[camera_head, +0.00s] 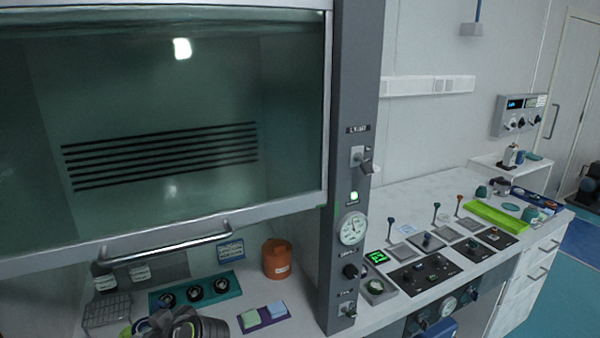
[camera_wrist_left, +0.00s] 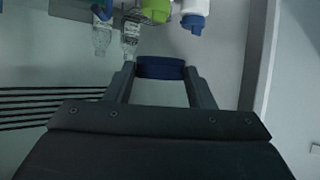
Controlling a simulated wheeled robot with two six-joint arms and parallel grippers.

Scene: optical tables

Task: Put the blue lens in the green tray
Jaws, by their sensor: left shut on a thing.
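The blue lens (camera_wrist_left: 160,68) is a dark blue ring seen in the left wrist view. My left gripper (camera_wrist_left: 160,75) is shut on it, with one finger on each side. In the head view my left gripper (camera_head: 160,322) is low at the left, under the raised glass sash, and its fingertips are hard to make out. The green tray (camera_head: 497,217) is a long, lime-green tray on the white counter at the right, far from this gripper. My right gripper is not in view.
An orange jar (camera_head: 277,259), a teal holder (camera_head: 229,287) with dark rings and a purple holder (camera_head: 264,316) are in the hood. Control panels (camera_head: 425,273) and upright levers line the counter.

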